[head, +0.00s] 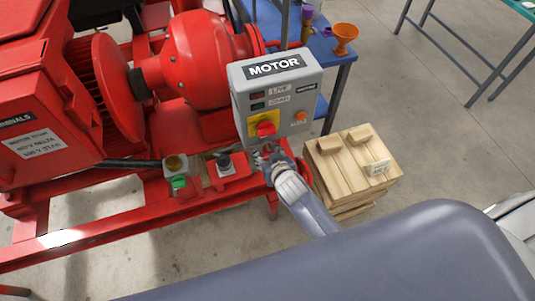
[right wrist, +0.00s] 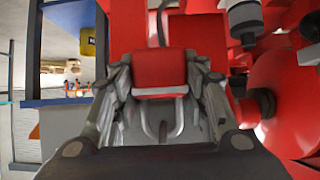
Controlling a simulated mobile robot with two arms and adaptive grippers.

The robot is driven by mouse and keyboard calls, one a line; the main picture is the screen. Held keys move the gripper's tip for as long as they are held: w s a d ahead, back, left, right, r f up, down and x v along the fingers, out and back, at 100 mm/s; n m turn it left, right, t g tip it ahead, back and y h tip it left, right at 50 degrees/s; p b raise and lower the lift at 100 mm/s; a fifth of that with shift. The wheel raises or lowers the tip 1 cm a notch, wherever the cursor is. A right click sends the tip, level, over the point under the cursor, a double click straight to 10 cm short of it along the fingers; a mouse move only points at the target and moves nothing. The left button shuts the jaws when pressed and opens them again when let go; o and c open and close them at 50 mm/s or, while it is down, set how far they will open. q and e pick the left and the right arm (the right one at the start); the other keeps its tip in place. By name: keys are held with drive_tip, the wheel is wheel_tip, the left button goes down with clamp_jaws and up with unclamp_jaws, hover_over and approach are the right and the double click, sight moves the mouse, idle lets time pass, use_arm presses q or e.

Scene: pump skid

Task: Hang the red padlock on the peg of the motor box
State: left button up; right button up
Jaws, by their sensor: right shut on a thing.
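The grey motor box (head: 275,85) stands in the middle of the head view, with a MOTOR label and a red knob (head: 266,128) on a yellow plate. My right gripper (head: 264,154) is just below the box's lower front edge. In the right wrist view, the red padlock (right wrist: 158,68) sits between the fingers of my right gripper (right wrist: 160,85), which is shut on it. Its silver U-shaped shackle points down in that picture. I cannot make out the padlock or the peg clearly in the head view. My left gripper is out of view.
The red pump skid frame (head: 110,235) and red motor (head: 200,50) fill the left. A small green-button box (head: 178,172) is on the frame. Wooden crates (head: 350,165) stand right of my gripper. A blue table (head: 335,45) with an orange funnel (head: 344,36) is behind.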

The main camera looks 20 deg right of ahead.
drive_tip(key=o, duration=1.2)
drive_tip(key=v, duration=1.2)
drive_tip(key=shift+a+f, duration=0.1)
